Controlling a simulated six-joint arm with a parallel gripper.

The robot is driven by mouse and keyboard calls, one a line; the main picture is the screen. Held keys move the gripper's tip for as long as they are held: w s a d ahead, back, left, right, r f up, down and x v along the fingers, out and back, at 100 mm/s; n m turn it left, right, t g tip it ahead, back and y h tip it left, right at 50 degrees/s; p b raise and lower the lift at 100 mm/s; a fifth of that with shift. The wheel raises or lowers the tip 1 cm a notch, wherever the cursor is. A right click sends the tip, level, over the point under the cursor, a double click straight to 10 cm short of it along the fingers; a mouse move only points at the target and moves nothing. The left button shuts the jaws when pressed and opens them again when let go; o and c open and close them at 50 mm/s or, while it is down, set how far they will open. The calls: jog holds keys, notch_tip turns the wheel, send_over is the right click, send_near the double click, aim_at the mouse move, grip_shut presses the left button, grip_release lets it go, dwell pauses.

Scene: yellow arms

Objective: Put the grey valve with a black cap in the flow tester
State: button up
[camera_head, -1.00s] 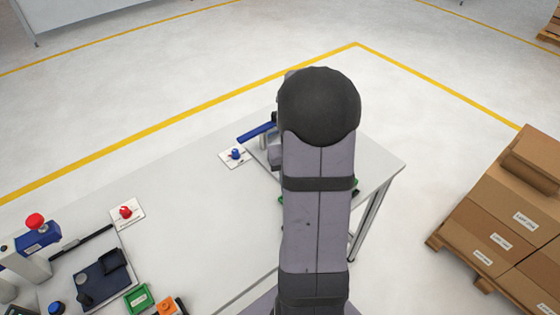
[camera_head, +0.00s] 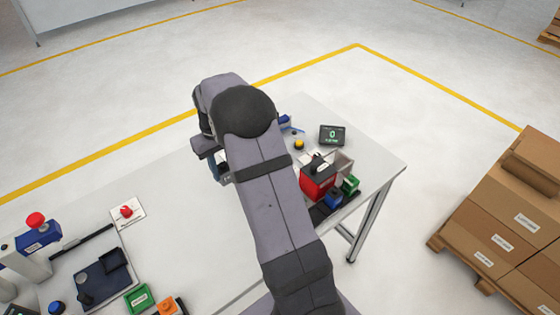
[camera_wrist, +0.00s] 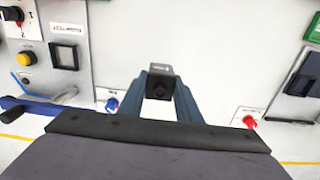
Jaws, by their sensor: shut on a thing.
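My gripper shows in the wrist view (camera_wrist: 160,92), its two blue-grey fingers closed around a small grey part with a dark cap, the grey valve (camera_wrist: 161,69). It is held above the pale table, clear of both stations. In the head view my gripper (camera_head: 222,177) is mostly hidden behind my arm, and the valve cannot be made out. A station with a black-framed square seat (camera_wrist: 65,56), a yellow button (camera_wrist: 26,59) and a blue lever (camera_wrist: 30,105) lies left in the wrist view. It seems to be the flow tester; its label is unreadable.
In the head view a display reading 0 (camera_head: 332,134), a red bin (camera_head: 318,182) and smaller blue and green bins stand at the right end. A red knob on a white card (camera_head: 126,211) and a dark fixture (camera_head: 100,280) are at left. Bare table lies between.

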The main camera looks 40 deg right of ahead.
jog(key=w+d+r, duration=0.1)
jog(key=d+r, duration=0.2)
jog(key=d, duration=1.9)
jog(key=shift+w+d+f+p, duration=0.1)
jog(key=shift+f+p, duration=0.4)
jog(key=shift+f, duration=1.95)
jog(key=shift+w+d+f+p, duration=0.1)
jog(key=shift+f+p, duration=0.4)
jog(key=shift+f, duration=1.9)
jog(key=shift+f, duration=0.2)
jog(key=o, duration=1)
jog(key=shift+o, duration=0.4)
jog(key=shift+r, duration=0.1)
notch_tip(320, 180, up, 12)
jog(key=b, duration=0.1)
jog(key=shift+r+b, duration=0.15)
jog(key=shift+b, duration=0.15)
